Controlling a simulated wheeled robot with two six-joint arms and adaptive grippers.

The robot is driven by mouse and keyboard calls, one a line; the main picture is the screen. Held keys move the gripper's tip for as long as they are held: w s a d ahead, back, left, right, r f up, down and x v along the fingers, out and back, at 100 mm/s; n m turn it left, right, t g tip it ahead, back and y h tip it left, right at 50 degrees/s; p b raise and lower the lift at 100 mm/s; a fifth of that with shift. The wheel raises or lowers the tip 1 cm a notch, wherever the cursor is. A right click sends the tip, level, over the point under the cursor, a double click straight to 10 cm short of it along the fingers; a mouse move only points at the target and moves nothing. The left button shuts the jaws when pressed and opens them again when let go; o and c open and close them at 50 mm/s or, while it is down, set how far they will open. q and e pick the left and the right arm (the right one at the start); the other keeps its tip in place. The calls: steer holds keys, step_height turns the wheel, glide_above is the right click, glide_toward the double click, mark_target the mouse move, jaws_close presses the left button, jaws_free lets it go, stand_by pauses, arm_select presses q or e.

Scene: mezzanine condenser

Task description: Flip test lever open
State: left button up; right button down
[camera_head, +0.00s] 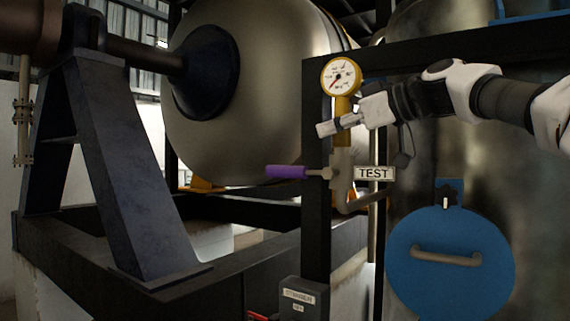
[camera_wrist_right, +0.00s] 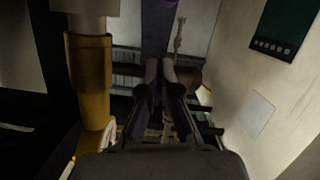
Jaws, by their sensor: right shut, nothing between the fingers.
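The test lever has a purple handle (camera_head: 286,172) that lies level and points left from the valve (camera_head: 341,175), beside the "TEST" label (camera_head: 374,173). My right gripper (camera_head: 322,129) is above and slightly right of the handle in the head view, in front of the yellow pipe below the gauge. Its fingers are shut and empty, and look apart from the lever. In the right wrist view the closed fingertips (camera_wrist_right: 160,70) point up the picture, in dim light. My left gripper is not in view.
A round pressure gauge (camera_head: 341,77) sits just above my right gripper. A dark post (camera_head: 316,230) stands behind the lever. A blue round hatch (camera_head: 450,264) is at lower right. The large tank (camera_head: 255,110) is behind. A yellow fitting (camera_wrist_right: 89,85) is close left in the wrist view.

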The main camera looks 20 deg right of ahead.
steer(key=s+r, duration=0.2)
steer(key=s, duration=0.2)
steer(key=p, duration=0.4)
glide_above(299, 172)
steer(key=w+a, duration=0.1)
step_height(299, 172, down, 3)
steer(key=f, duration=0.2)
steer(key=w+f+b, duration=0.1)
steer(key=f, duration=0.1)
steer(key=shift+d, duration=0.25)
steer(key=shift+d+f, duration=0.15)
steer(key=shift+f, duration=0.05)
steer(key=shift+s+r, duration=0.1)
steer(key=shift+s, duration=0.05)
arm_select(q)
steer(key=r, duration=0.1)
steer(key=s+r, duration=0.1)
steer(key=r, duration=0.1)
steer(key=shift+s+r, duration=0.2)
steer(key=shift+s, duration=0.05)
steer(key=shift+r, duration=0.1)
